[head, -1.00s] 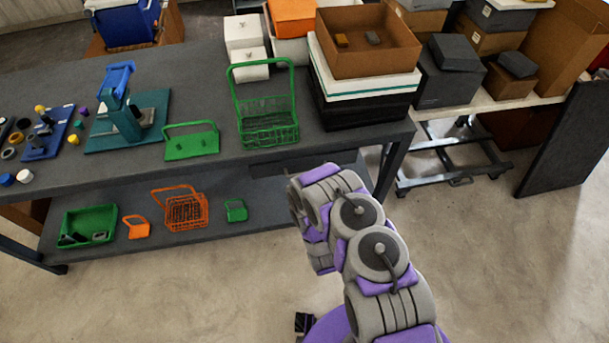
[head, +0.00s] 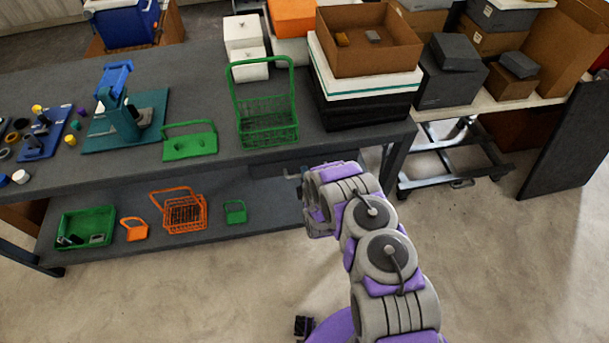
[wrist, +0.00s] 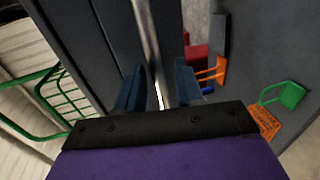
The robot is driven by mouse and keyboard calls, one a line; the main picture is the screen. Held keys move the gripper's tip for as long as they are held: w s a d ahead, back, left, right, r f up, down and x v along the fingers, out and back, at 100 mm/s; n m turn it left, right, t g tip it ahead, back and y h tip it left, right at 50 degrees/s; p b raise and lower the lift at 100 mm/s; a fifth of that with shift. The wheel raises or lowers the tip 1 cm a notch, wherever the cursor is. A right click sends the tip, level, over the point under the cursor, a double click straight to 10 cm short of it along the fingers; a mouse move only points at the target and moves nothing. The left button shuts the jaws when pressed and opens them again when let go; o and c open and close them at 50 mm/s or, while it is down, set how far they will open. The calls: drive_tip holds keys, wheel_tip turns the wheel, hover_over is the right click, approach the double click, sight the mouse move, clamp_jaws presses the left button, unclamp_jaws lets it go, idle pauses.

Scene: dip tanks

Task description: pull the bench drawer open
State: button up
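The bench drawer (head: 268,169) is a dark front under the right part of the grey bench top, partly hidden by my arm in the head view. In the wrist view its handle, a pale metal bar (wrist: 147,40), runs down the middle beside a dark flat panel. My gripper (wrist: 161,75) has its two dark blue fingers on either side of the bar. The fingers look apart, with a gap showing beside the bar; firm contact cannot be made out. How far out the drawer stands is unclear.
A green wire basket (head: 267,122) and a stack of boxes (head: 365,85) stand on the bench top above. An orange basket (head: 183,212) and a green tray (head: 87,226) sit on the lower shelf (head: 260,208).

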drive_tip(key=shift+w+a+f, duration=0.1)
drive_tip(key=shift+w+a, duration=0.05)
drive_tip(key=shift+w, duration=0.35)
drive_tip(key=shift+c, duration=0.2)
clamp_jaws()
